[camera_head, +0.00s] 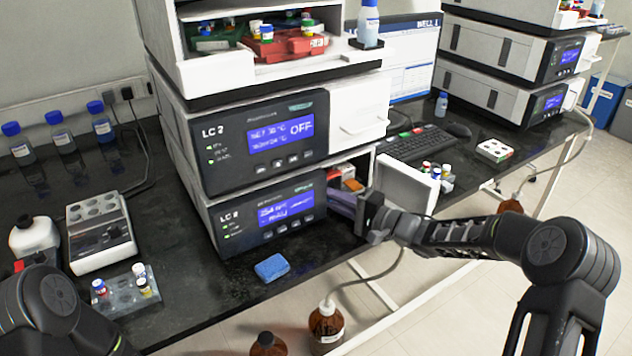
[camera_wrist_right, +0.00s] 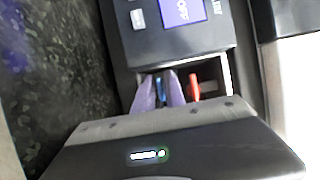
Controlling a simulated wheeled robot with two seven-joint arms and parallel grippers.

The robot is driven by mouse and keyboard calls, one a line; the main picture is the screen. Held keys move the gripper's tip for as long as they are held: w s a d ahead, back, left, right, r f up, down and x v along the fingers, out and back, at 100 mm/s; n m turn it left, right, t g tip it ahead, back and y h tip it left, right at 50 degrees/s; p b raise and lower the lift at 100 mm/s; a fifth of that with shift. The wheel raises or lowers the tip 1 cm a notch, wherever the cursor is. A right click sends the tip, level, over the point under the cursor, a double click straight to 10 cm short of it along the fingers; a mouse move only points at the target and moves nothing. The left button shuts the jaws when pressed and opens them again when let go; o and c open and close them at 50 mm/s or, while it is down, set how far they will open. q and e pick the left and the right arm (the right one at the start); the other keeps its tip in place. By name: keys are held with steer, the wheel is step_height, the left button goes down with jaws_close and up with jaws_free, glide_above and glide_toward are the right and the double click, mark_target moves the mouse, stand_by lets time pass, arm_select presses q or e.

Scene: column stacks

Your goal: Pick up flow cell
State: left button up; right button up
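The lower LC module (camera_head: 270,210) has its compartment open, with the white door (camera_head: 408,186) swung out. My right gripper (camera_head: 340,203) reaches into this opening with its purple fingers. In the right wrist view the gripper (camera_wrist_right: 160,88) has its fingers apart, with a narrow gap between them. A small blue thing (camera_wrist_right: 160,83) shows in that gap; I cannot tell if it is the flow cell or if the fingers touch it. A red part (camera_wrist_right: 194,85) lies inside, right of the fingers. My left arm shows at the lower left, but its gripper is out of view.
An orange block (camera_head: 353,185) sits in the opening beside the fingers. A blue sponge (camera_head: 272,268) lies on the black bench in front of the module. A vial rack (camera_head: 126,296) stands at left. Brown bottles (camera_head: 327,322) stand below the bench edge.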

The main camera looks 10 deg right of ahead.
jaws_close()
stand_by(1.1)
stand_by(0.3)
steer(key=shift+s+r, duration=0.1)
steer(key=shift+r, duration=0.2)
steer(key=s+d, duration=0.3)
steer(key=s, duration=0.5)
steer(key=s+d+p, duration=0.1)
steer(key=s+d, duration=0.2)
steer(key=s, duration=0.5)
steer(key=shift+s+d, duration=0.3)
steer(key=shift+d, duration=0.05)
steer(key=shift+w+r, duration=0.1)
